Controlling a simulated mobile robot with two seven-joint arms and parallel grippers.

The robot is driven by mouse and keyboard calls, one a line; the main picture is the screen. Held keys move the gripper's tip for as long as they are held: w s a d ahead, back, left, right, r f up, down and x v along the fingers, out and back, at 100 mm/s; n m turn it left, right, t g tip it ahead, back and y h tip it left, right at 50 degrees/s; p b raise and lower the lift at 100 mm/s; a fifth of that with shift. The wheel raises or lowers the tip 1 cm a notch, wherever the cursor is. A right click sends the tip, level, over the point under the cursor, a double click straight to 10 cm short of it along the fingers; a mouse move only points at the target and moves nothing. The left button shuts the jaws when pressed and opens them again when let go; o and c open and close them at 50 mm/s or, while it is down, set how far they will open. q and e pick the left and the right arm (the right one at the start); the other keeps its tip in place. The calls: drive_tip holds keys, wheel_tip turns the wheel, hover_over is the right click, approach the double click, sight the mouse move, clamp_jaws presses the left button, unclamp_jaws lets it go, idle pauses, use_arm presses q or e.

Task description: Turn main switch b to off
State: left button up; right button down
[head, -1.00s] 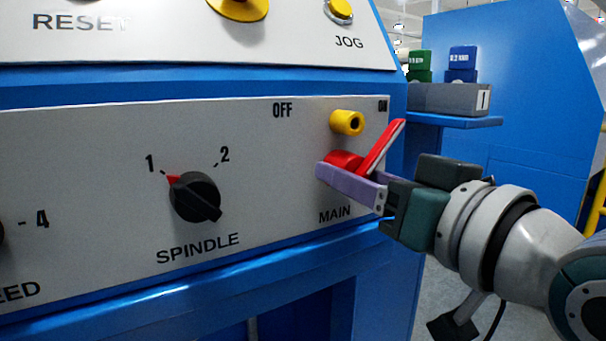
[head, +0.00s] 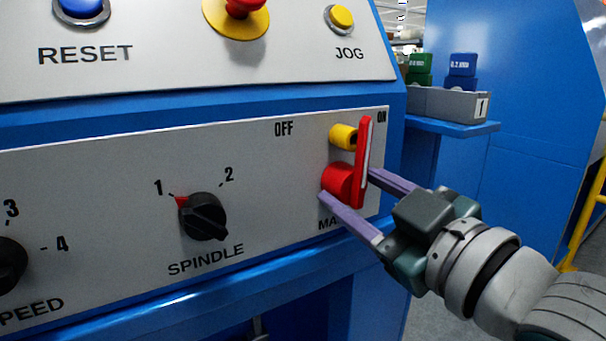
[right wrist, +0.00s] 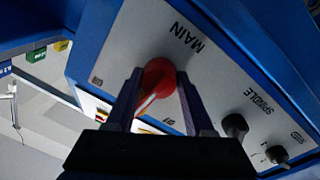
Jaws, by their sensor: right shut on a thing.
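The main switch (head: 338,181) is a red rotary knob with a long red handle on the grey panel, above the partly covered MAIN label. Its handle stands nearly upright, top leaning slightly right, nearer the ON label (head: 382,117) than the OFF label (head: 284,129). No letter b is readable. My right gripper (head: 347,184) is shut on the switch, one purple finger on each side of the red knob. In the right wrist view the red switch (right wrist: 158,75) sits between the fingers (right wrist: 159,85). My left gripper is not in view.
A yellow cylinder (head: 342,136) sticks out just above the switch, close behind the handle. The black spindle knob (head: 204,217) is to the left, pointing at 1. A blue shelf (head: 450,126) with a grey tray stands to the right.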

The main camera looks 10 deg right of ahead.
drive_tip(key=n+p, duration=0.1)
drive_tip(key=n, duration=0.3)
drive_tip(key=shift+n, duration=0.4)
drive_tip(key=n, duration=0.3)
drive_tip(key=shift+d+n+y, duration=0.1)
drive_tip(key=shift+n+y, duration=0.3)
drive_tip(key=shift+n+p, duration=0.3)
drive_tip(key=shift+n, duration=0.4)
drive_tip(key=shift+c, duration=1.4)
unclamp_jaws()
drive_tip(key=shift+r, duration=0.1)
